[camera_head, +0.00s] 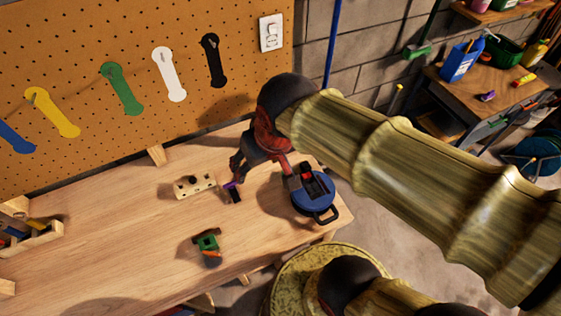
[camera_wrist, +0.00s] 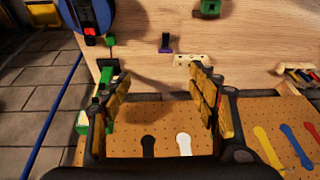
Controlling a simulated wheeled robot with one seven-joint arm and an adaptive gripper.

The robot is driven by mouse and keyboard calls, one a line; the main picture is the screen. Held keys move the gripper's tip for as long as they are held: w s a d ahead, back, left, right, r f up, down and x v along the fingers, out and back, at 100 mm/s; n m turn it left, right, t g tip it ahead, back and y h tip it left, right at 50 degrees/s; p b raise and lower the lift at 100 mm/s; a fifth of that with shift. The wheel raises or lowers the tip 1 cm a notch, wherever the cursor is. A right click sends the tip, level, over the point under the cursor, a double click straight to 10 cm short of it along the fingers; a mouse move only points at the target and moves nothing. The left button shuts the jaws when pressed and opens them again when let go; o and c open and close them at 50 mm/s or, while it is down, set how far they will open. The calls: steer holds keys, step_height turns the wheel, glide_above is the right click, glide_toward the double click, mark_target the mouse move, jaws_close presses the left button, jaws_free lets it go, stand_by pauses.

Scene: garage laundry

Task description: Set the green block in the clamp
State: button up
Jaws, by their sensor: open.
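My gripper (camera_head: 240,172) is open above the back of the workbench, and nothing shows between its fingers in the wrist view (camera_wrist: 156,85). A small green clamp-like piece (camera_head: 207,241) with an orange part stands at the front of the bench; its green body shows at the top edge of the wrist view (camera_wrist: 210,7). I cannot tell whether a separate block sits in it. A green object (camera_wrist: 108,72) shows by the left finger in the wrist view, partly hidden; I cannot tell whether it is the green block. My arm hides that area in the head view.
A pale wooden piece with holes (camera_head: 195,186) and a small purple-and-black piece (camera_head: 233,191) lie near my gripper. The pegboard (camera_head: 130,60) rises behind. The bench middle is mostly clear.

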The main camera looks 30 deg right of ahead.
steer(key=shift+t+h, duration=0.3)
steer(key=shift+t, duration=0.3)
steer(key=s+d+r, duration=0.1)
steer(key=s, duration=0.1)
steer(key=s+d+r, duration=0.1)
steer(key=s+d, duration=0.1)
steer(key=shift+d+r, duration=0.2)
steer(key=shift+d, duration=0.05)
step_height(320, 180, down, 11)
steer(key=b, duration=1.1)
steer(key=shift+r, duration=0.1)
steer(key=shift+c, duration=0.2)
